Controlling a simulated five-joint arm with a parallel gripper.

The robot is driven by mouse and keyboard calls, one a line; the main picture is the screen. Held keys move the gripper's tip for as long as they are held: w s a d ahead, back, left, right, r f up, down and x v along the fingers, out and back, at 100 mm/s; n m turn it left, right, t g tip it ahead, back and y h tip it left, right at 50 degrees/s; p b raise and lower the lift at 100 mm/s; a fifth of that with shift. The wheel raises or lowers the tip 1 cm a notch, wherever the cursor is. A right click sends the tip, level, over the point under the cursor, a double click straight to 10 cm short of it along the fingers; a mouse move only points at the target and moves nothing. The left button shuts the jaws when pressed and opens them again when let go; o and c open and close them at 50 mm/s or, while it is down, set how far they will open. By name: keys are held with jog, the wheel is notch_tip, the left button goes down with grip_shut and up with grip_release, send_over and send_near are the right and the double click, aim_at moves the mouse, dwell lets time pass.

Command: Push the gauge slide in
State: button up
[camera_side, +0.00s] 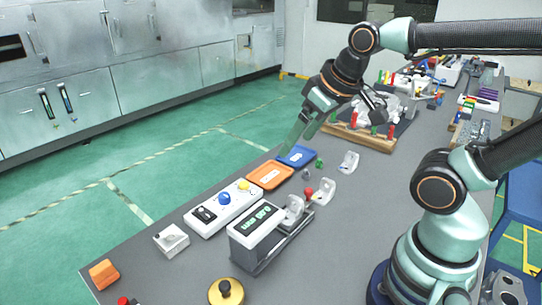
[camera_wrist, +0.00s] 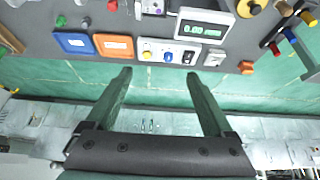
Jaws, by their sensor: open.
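The gauge (camera_side: 257,226) is a box with a green digital display, standing on a dark base near the table's middle. In the wrist view its display (camera_wrist: 202,27) appears to read 0.00 mm. A pale casting (camera_side: 293,208) sits at the gauge's right end. A red knob (camera_side: 308,193) stands beside it, apparently on the slide; the slide itself is partly hidden. The knob also shows at the top edge of the wrist view (camera_wrist: 113,5). My gripper (camera_side: 302,138) is open and empty, above the table's far edge, behind the trays and apart from the gauge. Its fingers (camera_wrist: 160,74) point toward the table.
A control panel (camera_side: 223,207) with blue and yellow buttons lies left of the gauge. Orange (camera_side: 270,175) and blue (camera_side: 297,156) trays lie behind it. Another casting (camera_side: 348,162) and a wooden rack (camera_side: 365,136) stand to the right. A brass weight (camera_side: 226,292) is in front.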

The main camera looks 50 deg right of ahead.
dwell(0.4)
jog(key=c, duration=0.4)
jog(key=m+g, duration=0.3)
jog(key=g, duration=0.3)
send_over(309, 189)
notch_tip(309, 189, down, 9)
jog(key=shift+c, duration=0.2)
notch_tip(309, 189, down, 12)
jog(key=shift+r, duration=0.25)
grip_shut()
dwell(0.6)
